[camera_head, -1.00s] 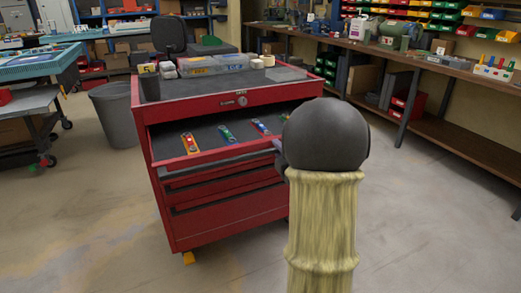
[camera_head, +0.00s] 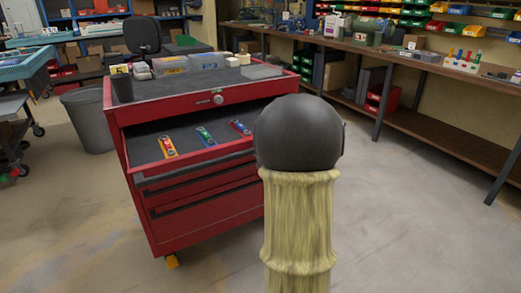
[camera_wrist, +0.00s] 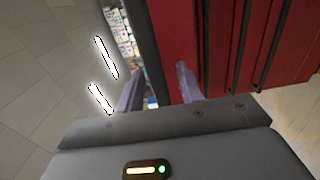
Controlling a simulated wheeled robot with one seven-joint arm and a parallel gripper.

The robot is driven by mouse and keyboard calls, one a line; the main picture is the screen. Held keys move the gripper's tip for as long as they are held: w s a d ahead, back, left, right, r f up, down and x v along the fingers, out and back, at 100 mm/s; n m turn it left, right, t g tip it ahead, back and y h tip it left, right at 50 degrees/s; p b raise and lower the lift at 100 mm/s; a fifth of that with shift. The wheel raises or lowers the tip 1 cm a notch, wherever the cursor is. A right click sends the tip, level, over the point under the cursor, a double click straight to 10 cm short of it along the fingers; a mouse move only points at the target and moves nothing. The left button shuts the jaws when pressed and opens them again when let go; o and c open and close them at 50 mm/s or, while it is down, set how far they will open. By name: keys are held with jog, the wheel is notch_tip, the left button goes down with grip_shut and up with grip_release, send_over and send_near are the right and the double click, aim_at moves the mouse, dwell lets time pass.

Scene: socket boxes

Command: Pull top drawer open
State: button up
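The top drawer (camera_head: 192,160) of the red tool cabinet (camera_head: 200,210) stands pulled out in the head view. Its dark floor shows, with a red tool holder (camera_head: 168,146), a green and blue one (camera_head: 206,136) and a blue and red one (camera_head: 241,128) lying on it. My rounded dark arm joint hides the drawer's right end, and my gripper is hidden in the head view. In the wrist view my gripper (camera_wrist: 159,82) has its two fingers apart, close to the cabinet's red fronts (camera_wrist: 215,45). A dark strip shows between the fingers; I cannot tell whether they touch it.
A grey waste bin (camera_head: 88,118) stands left of the cabinet. A long workbench (camera_head: 420,85) runs along the right wall. The floor in front and to the right is clear.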

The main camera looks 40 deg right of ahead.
jog(key=s+a+b, duration=0.2)
jog(key=s+b, duration=0.1)
jog(key=s, duration=1.4)
jog(key=shift+s+a, duration=0.15)
jog(key=shift+s, duration=0.05)
